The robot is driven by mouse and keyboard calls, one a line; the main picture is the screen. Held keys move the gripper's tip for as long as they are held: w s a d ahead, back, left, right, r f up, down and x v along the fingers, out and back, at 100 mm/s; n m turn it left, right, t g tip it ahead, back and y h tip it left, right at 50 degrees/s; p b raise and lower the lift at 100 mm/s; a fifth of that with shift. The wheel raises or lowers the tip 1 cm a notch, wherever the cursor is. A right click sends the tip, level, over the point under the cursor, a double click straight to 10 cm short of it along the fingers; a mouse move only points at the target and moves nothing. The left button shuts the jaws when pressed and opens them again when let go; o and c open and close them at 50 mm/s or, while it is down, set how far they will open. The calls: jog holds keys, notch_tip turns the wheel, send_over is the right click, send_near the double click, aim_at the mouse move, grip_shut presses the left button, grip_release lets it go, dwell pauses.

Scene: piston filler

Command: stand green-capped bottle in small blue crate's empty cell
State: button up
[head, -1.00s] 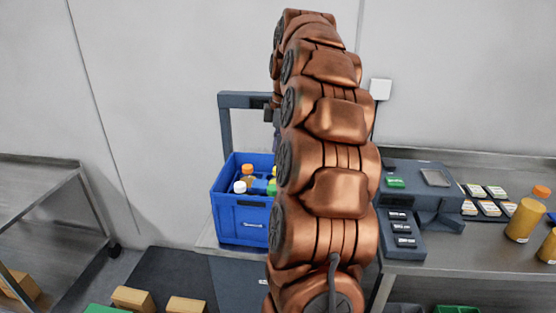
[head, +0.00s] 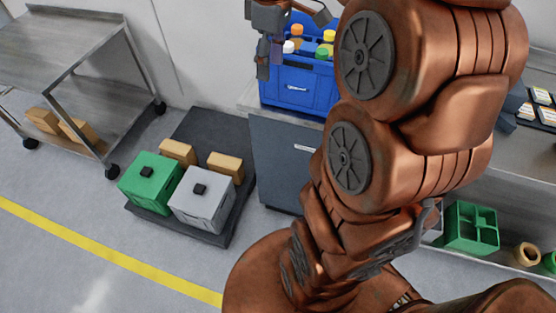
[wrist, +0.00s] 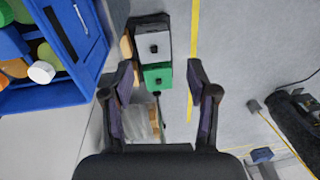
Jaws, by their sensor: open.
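A blue crate (head: 299,88) stands on a cabinet beside the wall and holds several capped bottles. A green cap (head: 322,53) shows at its front right; the bottle under it is mostly hidden. The crate also fills the upper left of the wrist view (wrist: 62,62), with a white cap (wrist: 41,72) near its wall. I cannot make out an empty cell. My gripper (head: 263,70) hangs just left of the crate in the head view. In the wrist view its two fingers (wrist: 158,80) are spread apart with nothing between them.
A green box (head: 150,182) and a grey box (head: 203,199) sit on a dark low platform. A metal cart (head: 75,75) stands at left. A green divided crate (head: 470,227) is on the lower shelf at right. Floor is open at lower left.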

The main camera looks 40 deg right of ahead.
jog(key=s+a+f+m, duration=0.2)
jog(key=s+a+f, duration=0.2)
jog(key=s, duration=0.2)
jog(key=s+a+f+m+g, duration=0.1)
jog(key=s+a+f+m, duration=0.1)
jog(key=s, duration=0.5)
jog(key=s+a+f+m+h, duration=0.1)
jog(key=s+a+f+m, duration=0.1)
jog(key=s+a+f, duration=0.3)
jog(key=shift+s+a+f+g, duration=0.3)
jog(key=shift+s+a, duration=0.4)
jog(key=shift+a, duration=0.15)
jog(key=shift+r, duration=0.1)
jog(key=shift+r+p, duration=0.25)
jog(key=shift+p, duration=0.1)
